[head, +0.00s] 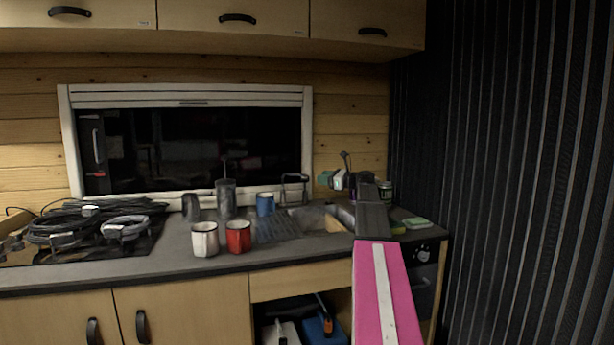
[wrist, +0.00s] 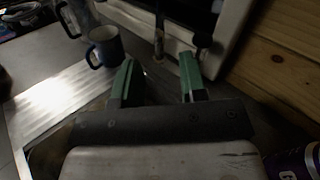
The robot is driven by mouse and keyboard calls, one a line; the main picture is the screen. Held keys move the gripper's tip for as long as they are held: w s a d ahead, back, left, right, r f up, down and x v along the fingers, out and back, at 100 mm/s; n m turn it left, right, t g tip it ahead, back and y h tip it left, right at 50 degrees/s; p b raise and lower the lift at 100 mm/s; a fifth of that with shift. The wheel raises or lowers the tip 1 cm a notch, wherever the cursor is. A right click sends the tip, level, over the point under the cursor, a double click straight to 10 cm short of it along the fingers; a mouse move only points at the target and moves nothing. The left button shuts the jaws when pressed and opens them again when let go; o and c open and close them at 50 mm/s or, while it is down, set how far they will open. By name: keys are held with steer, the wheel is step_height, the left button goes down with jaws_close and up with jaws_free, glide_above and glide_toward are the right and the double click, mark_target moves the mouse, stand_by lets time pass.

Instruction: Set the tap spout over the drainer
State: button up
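The dark tap (head: 294,178) stands behind the sink under the window. In the head view its bent top reaches left of its post, near the drainer's back edge. Part of the tap seems to show beyond my fingers in the wrist view (wrist: 158,45), but it is dark there. The ribbed metal drainer (head: 277,228) lies left of the sink basin (head: 335,220); it also shows in the wrist view (wrist: 50,105). My gripper (wrist: 160,78) has green fingers, open and apart with nothing between them. In the head view it is right of the tap, above the sink.
A blue mug (head: 265,204) stands behind the drainer. A white mug (head: 205,239) and a red mug (head: 238,236) stand at its front left. A dark tumbler (head: 226,199) is near the window. Coiled cables (head: 75,225) cover the hob. A purple can (wrist: 300,162) is close below my wrist.

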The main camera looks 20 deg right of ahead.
mark_target(303, 175)
steer(key=x, duration=1)
jaws_close()
